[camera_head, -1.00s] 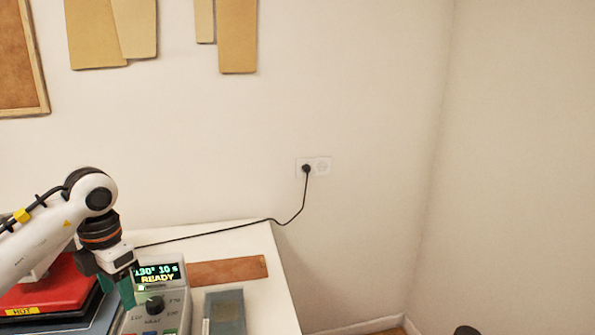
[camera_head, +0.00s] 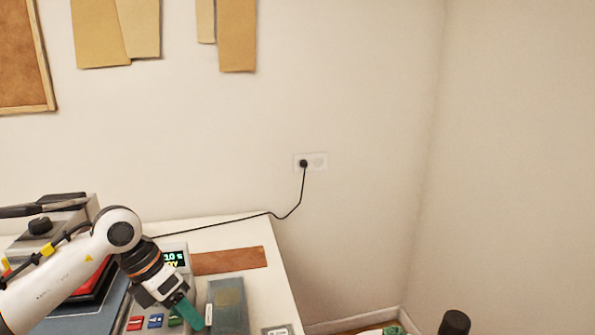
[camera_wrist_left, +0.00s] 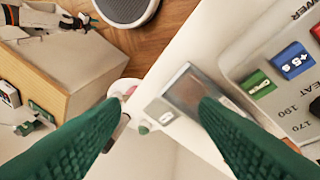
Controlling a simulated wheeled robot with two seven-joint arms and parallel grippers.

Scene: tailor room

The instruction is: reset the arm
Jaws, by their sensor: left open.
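My left arm comes in from the left in the head view. Its gripper (camera_head: 188,312) hangs over the front panel of the white press machine (camera_head: 176,247), with green fingers pointing down and right. In the left wrist view the two green fingers of this gripper (camera_wrist_left: 163,105) are spread apart, with nothing held between them. The machine's colored buttons (camera_wrist_left: 291,61) show at the right there. My right gripper cannot be made out in either view.
A brown leather strip (camera_head: 230,260) and a blue-grey box (camera_head: 229,305) lie on the white table (camera_head: 272,290). A black cable (camera_head: 290,212) runs to the wall socket. A wooden cabinet (camera_wrist_left: 70,75) stands beyond the table edge in the wrist view. Wall is bare at right.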

